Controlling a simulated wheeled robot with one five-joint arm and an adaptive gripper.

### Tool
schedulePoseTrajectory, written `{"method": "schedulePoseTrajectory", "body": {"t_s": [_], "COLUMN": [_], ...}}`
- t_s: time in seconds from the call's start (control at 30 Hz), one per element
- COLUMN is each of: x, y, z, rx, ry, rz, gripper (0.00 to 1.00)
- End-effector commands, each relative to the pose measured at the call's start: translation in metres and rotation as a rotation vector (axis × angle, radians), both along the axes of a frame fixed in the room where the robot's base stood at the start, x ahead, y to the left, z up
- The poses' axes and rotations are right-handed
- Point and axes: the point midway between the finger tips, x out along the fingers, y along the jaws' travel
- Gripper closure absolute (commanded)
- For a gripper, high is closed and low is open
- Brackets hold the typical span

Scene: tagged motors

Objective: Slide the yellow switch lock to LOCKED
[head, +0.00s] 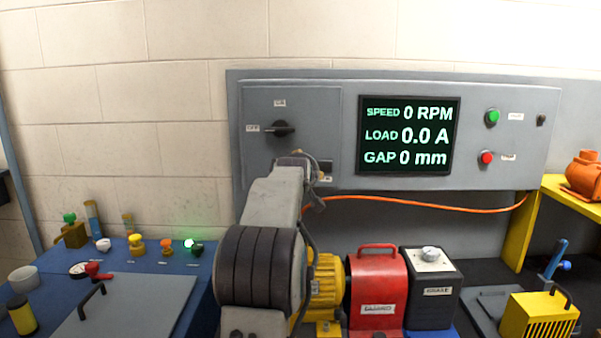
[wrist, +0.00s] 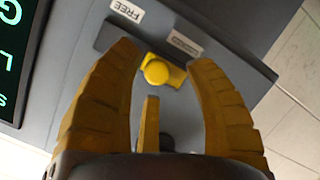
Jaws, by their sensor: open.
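The yellow switch lock (wrist: 157,70) shows in the wrist view as a small yellow slider with a round knob, on a dark track of the grey panel. One label reads FREE (wrist: 127,10); the other label (wrist: 185,44), closer to the slider, is too blurred to read. My gripper (wrist: 160,54) is open, with its yellow fingers on either side of the knob in the picture. I cannot tell whether any finger touches it. A third finger stands below the knob. In the head view my arm covers the lock area.
A black rotary switch (head: 282,128) sits on the panel above my gripper. A screen (head: 408,135) and green and red buttons (head: 487,157) are to its right. An orange cable (head: 420,202) runs below.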

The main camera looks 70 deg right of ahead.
Motion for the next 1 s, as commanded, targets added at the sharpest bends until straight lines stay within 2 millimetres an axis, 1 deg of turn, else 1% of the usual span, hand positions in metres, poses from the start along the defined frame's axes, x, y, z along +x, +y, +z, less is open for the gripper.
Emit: {"method": "schedulePoseTrajectory", "body": {"t_s": [0.3, 0.5, 0.7, 0.83, 1.0], "x": [-0.011, -0.017, -0.021, -0.022, -0.023], "y": [0.047, 0.073, 0.090, 0.096, 0.098], "z": [0.014, 0.021, 0.026, 0.028, 0.028], "rx": [-0.002, -0.001, -0.001, -0.001, 0.000], "ry": [-0.001, -0.001, -0.001, 0.000, 0.000], "rz": [0.001, 0.001, 0.001, 0.001, 0.001], "gripper": [0.51, 0.51, 0.51, 0.51, 0.51]}}
